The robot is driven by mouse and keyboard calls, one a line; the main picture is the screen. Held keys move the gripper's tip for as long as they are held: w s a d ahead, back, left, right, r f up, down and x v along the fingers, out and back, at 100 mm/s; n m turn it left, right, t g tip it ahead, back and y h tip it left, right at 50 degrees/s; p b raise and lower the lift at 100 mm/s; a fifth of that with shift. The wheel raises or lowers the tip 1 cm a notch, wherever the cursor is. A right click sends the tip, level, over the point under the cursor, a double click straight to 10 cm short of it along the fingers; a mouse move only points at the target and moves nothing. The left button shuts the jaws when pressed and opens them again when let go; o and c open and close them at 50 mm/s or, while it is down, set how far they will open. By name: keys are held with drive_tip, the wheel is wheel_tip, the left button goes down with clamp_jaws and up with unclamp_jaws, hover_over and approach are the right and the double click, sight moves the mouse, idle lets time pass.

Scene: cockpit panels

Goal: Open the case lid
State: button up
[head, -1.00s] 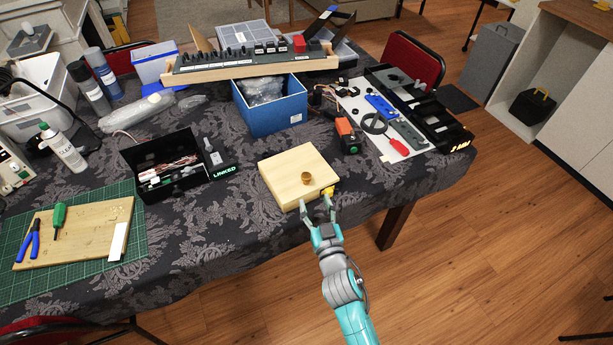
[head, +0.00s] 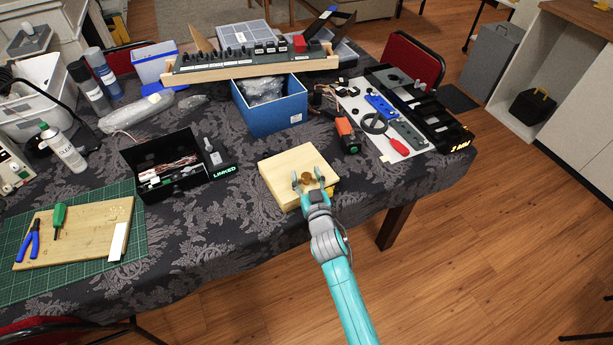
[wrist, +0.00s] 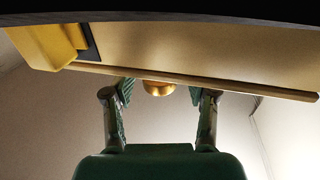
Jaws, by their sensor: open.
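The case is a pale wooden box (head: 282,170) near the front edge of the cloth-covered table, and its lid looks shut. A round brass knob (head: 306,179) stands on its top toward the front right, and a yellow piece (head: 329,191) is at the front right corner. My gripper (head: 307,178) is open over the box's front, with one finger on each side of the knob. In the wrist view, the knob (wrist: 158,88) shows between the two spread fingers, partly hidden by a wooden edge. The yellow piece (wrist: 48,45) is at upper left. Whether the fingers touch the knob is unclear.
A black open box (head: 178,168) lies left of the case. A blue bin (head: 270,115) is behind it. An orange and black device (head: 346,136) and a tool board (head: 383,125) are to the right. The cloth (head: 225,240) at front left is clear.

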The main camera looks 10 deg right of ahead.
sight(300, 174)
clamp_jaws()
drive_tip(key=shift+r, duration=0.3)
drive_tip(key=shift+w+a+r+n+g, duration=0.15)
drive_tip(key=shift+w+r+g, duration=0.15)
drive_tip(key=shift+r+g, duration=0.45)
drive_tip(key=shift+w+a+r+n+g, duration=0.15)
drive_tip(key=shift+w+r+g, duration=0.1)
drive_tip(key=shift+r+g, duration=0.45)
drive_tip(key=w+a+r+g+h, duration=0.1)
drive_tip(key=w+a+r+g, duration=0.1)
drive_tip(key=w+r, duration=0.3)
drive_tip(key=shift+r+n+g, duration=0.3)
drive_tip(key=shift+r+g, duration=0.05)
drive_tip(key=shift+r, duration=0.2)
idle(0.7)
unclamp_jaws()
drive_tip(key=shift+f, duration=0.1)
